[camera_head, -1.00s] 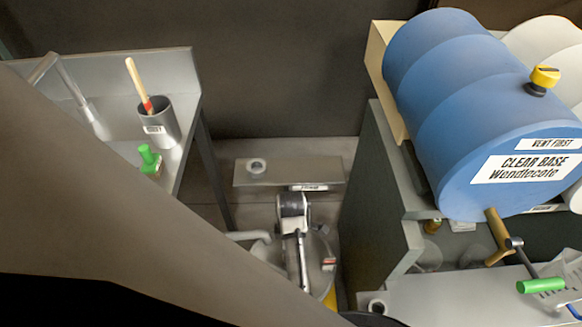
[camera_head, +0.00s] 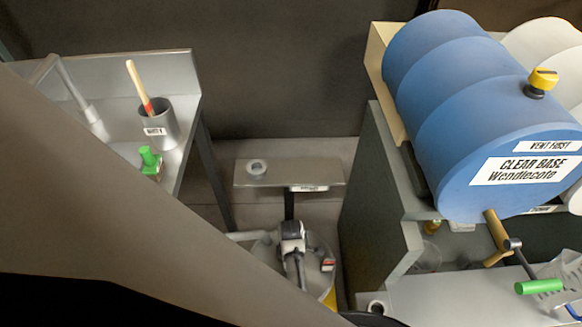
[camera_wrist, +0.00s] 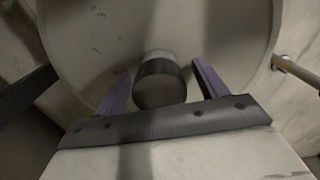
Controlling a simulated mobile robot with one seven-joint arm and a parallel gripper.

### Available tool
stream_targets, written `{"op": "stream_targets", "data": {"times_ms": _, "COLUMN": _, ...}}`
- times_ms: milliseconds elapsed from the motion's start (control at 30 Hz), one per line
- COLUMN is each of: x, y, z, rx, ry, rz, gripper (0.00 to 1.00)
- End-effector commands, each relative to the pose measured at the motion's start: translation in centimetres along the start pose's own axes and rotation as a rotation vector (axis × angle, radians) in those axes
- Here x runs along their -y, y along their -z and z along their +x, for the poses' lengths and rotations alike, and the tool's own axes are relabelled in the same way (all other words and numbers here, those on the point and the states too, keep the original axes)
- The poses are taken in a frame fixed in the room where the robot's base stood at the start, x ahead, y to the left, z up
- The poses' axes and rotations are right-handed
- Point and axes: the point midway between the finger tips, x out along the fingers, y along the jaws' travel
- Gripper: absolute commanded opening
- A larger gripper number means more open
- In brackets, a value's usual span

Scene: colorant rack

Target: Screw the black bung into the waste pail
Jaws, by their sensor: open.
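The waste pail's round grey lid (camera_head: 318,250) shows at the bottom centre of the head view, with a bit of yellow body (camera_head: 330,298) below it. My arm hides part of the lid. In the wrist view the pale round lid (camera_wrist: 230,30) fills the background. A dark cylinder, apparently the black bung (camera_wrist: 160,88), stands against the lid with a lighter grey band on its far side. My gripper (camera_wrist: 160,80) is open, with one purple finger on each side of the bung and visible gaps. How deep the bung sits is hidden.
A bench (camera_head: 120,72) with a brush cup (camera_head: 158,128) is at left. A cabinet (camera_head: 375,190) bearing a blue drum (camera_head: 470,100) is close at right.

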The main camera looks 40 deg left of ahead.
Motion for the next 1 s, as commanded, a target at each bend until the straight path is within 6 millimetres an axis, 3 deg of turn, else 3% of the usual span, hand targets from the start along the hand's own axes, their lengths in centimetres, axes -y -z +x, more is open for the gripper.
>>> {"op": "stream_targets", "data": {"times_ms": 167, "x": -0.02, "y": -0.01, "z": -0.03, "rx": 0.000, "ry": 0.000, "rz": 0.000, "gripper": 0.72}}
{"op": "stream_targets", "data": {"times_ms": 533, "x": -0.02, "y": 0.00, "z": -0.05, "rx": 0.000, "ry": 0.000, "rz": 0.000, "gripper": 0.24}}
{"op": "stream_targets", "data": {"times_ms": 567, "x": -0.02, "y": 0.00, "z": -0.05, "rx": 0.000, "ry": 0.000, "rz": 0.000, "gripper": 0.42}}
{"op": "stream_targets", "data": {"times_ms": 700, "x": -0.02, "y": -0.01, "z": -0.06, "rx": 0.000, "ry": 0.000, "rz": 0.000, "gripper": 0.24}}
{"op": "stream_targets", "data": {"times_ms": 733, "x": -0.02, "y": -0.01, "z": -0.06, "rx": 0.000, "ry": 0.000, "rz": 0.000, "gripper": 0.47}}
{"op": "stream_targets", "data": {"times_ms": 800, "x": -0.02, "y": -0.01, "z": -0.06, "rx": 0.000, "ry": -0.001, "rz": 0.000, "gripper": 0.56}}
{"op": "stream_targets", "data": {"times_ms": 867, "x": -0.02, "y": -0.01, "z": -0.06, "rx": 0.000, "ry": -0.001, "rz": 0.000, "gripper": 0.64}}
{"op": "stream_targets", "data": {"times_ms": 1000, "x": -0.02, "y": -0.01, "z": -0.06, "rx": 0.000, "ry": -0.001, "rz": 0.000, "gripper": 0.64}}
